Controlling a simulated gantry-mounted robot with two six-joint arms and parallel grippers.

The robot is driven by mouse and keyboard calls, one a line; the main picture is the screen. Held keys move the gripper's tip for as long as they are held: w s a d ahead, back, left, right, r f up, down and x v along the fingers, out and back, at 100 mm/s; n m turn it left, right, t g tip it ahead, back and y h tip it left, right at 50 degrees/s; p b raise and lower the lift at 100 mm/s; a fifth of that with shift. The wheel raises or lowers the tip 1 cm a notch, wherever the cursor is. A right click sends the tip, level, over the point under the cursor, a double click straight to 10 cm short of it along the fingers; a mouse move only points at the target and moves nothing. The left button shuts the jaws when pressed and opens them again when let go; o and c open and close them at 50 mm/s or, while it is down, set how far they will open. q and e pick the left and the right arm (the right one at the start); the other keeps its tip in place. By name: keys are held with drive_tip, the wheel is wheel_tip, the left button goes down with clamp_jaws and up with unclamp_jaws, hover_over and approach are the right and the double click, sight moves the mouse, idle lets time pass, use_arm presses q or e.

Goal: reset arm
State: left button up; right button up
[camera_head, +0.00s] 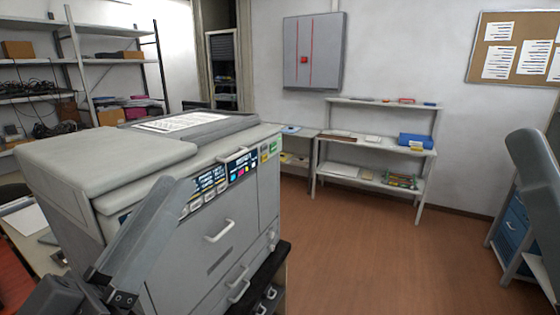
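My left arm (145,245) comes in at the lower left, with a dark joint near the bottom edge and a grey link slanting up to the right. It stands in front of the big grey printer (205,262) and covers part of its front. Its fingertips cannot be made out, so I cannot tell if that gripper is open or shut. A grey link of my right arm (538,170) shows at the right edge; its gripper is out of the picture. No toner cartridge can be clearly made out.
A low shelf unit (375,151) with a blue bin (415,141) stands by the back wall. A blue drawer cabinet (513,230) is at the right. Storage racks (108,62) stand at the back left. The brown floor (370,260) between is clear.

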use_arm(q)
drive_tip(key=s+a+r+n+t+y, duration=0.2)
drive_tip(key=s+a+r+t+y, duration=0.3)
drive_tip(key=s+a+r+y, duration=0.15)
wheel_tip(320, 180, up, 38)
drive_tip(key=y+p, duration=0.2)
drive_tip(key=p, duration=3.5)
drive_tip(key=shift+a+p, duration=0.2)
drive_tip(key=shift+p, duration=0.2)
drive_tip(key=shift+w+f, duration=0.1)
